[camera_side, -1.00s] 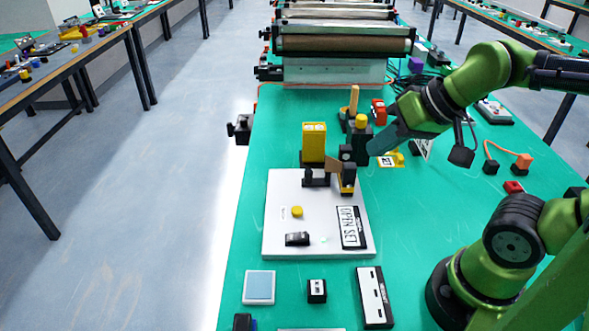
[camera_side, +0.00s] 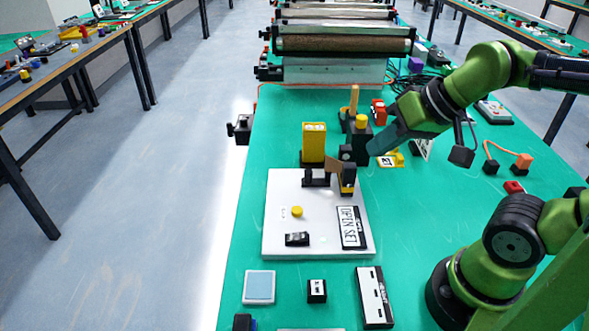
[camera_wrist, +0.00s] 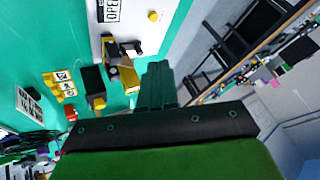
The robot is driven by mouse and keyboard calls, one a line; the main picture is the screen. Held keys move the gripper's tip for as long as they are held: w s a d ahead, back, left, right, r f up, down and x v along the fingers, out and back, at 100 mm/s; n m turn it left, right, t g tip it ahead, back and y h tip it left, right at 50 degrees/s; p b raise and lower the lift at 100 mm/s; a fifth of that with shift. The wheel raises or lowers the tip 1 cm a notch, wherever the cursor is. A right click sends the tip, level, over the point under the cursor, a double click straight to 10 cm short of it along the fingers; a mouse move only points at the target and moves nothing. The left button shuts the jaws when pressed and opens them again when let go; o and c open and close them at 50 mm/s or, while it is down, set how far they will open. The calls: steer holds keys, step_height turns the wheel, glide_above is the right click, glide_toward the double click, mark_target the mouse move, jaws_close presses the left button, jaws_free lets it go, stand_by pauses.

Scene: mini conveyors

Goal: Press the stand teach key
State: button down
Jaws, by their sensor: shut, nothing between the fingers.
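A white board (camera_side: 278,226) lies on the green bench in the side view. It bears a round yellow button (camera_side: 297,212), a black rocker-like switch (camera_side: 297,239), a label reading "OPEN SET" (camera_side: 351,228) and a small black bracket with a brown flap (camera_side: 334,173). The yellow button also shows in the wrist view (camera_wrist: 153,16). No part is legibly marked as the teach key, so I cannot tell which it is. My gripper (camera_side: 376,147) is shut and empty, beside a black post with a yellow cap (camera_side: 361,122). Its fingers show in the wrist view (camera_wrist: 157,80).
A yellow block (camera_side: 314,142) stands behind the board. A yellow bracket (camera_side: 391,160) lies close to my gripper. A roller conveyor (camera_side: 345,42) crosses the back. A blue pad (camera_side: 259,287), a small black box (camera_side: 317,290) and a long black-and-white block (camera_side: 373,297) lie in front.

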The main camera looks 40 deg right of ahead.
steer(key=shift+f, duration=0.1)
steer(key=m+g+y, duration=0.2)
steer(key=m+y, duration=0.4)
steer(key=m, duration=0.6)
glide_above(301, 209)
steer(key=shift+f, duration=5.35)
steer(key=shift+f, duration=4.45)
steer(key=shift+f, duration=0.1)
